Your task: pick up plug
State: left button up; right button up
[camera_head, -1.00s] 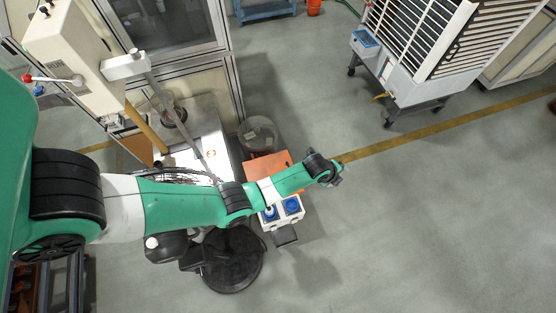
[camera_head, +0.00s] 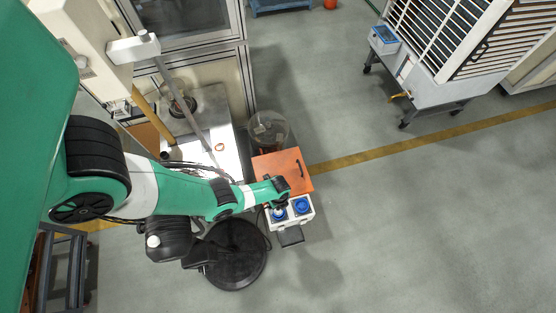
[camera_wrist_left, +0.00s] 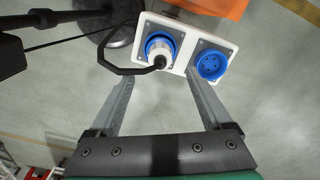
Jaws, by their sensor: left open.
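The plug (camera_wrist_left: 158,52) is white and blue with a black cable (camera_wrist_left: 115,68) curving off to the left. In the left wrist view it sits in the left of two blue sockets on a white socket box (camera_wrist_left: 184,34). The box also shows in the head view (camera_head: 300,217). My left gripper (camera_wrist_left: 162,78) is open and empty, its two fingers pointing toward the box with the plug between their tips in the picture. The exact gap to the plug is unclear. In the head view, my left wrist partly covers the plug's side of the box. My right gripper is not in view.
The right socket (camera_wrist_left: 211,65) is empty. An orange panel with a handle (camera_head: 297,170) lies beside the box. A round black base (camera_head: 238,256) stands at lower left, and a winding machine (camera_head: 75,30) at upper left.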

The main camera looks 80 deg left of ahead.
aim_at(278, 208)
pick_arm(q)
jog(key=shift+f, duration=0.2)
notch_tip(278, 208, down, 5)
jog(key=b, duration=0.5)
jog(key=shift+a+f, duration=0.15)
grip_shut()
